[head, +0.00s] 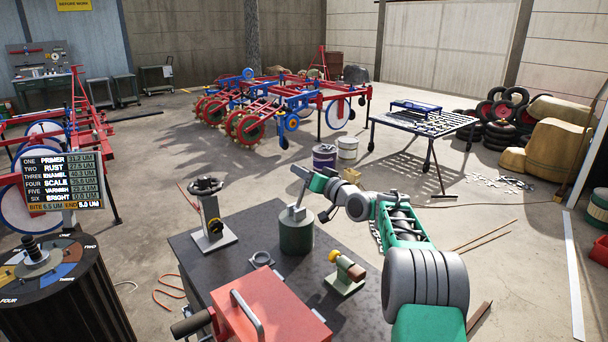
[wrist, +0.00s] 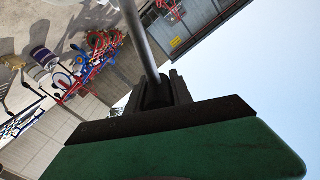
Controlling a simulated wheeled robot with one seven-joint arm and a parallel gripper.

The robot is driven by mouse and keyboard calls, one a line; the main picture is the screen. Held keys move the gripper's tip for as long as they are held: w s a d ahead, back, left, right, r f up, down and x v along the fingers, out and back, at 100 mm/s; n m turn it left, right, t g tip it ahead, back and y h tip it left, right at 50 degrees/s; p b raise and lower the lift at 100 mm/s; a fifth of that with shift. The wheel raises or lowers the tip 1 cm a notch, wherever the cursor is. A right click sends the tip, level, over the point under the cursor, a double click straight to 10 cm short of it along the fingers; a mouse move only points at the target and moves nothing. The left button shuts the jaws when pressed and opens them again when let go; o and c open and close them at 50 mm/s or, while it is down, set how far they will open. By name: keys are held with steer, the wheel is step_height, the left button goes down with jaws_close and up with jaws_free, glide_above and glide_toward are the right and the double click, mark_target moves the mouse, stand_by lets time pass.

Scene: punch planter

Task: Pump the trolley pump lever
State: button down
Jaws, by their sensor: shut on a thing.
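The trolley (head: 190,245) has a dark top and stands in front of me. A dark green cylinder with a grey cone-shaped top, which looks like the pump (head: 297,234), stands on it. A thin grey lever (head: 300,194) rises from the cylinder, nearly upright. My gripper (head: 302,173) is at the upper end of this lever, above the pump. In the wrist view the lever (wrist: 138,35) is a grey rod running into the dark jaws (wrist: 158,93), which are shut on it. The rod's end between the jaws is hidden.
On the trolley are a stand with a dark round top (head: 208,212), a ring (head: 261,259), a small yellow-knobbed device (head: 346,272) and a red box (head: 268,310). A dark drum with a coloured dial (head: 60,300) stands left. A readout board (head: 62,181) is behind it.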

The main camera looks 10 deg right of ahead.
steer(key=shift+d+f, duration=0.3)
steer(key=shift+f, duration=0.1)
steer(key=c, duration=1.3)
jaws_free()
steer(key=shift+d, duration=0.2)
steer(key=shift+c, duration=0.2)
steer(key=shift+o, duration=1.1)
steer(key=shift+a+r, duration=0.1)
steer(key=shift+a, duration=0.1)
steer(key=b+v, duration=0.1)
steer(key=v, duration=0.6)
steer(key=shift+s, duration=0.4)
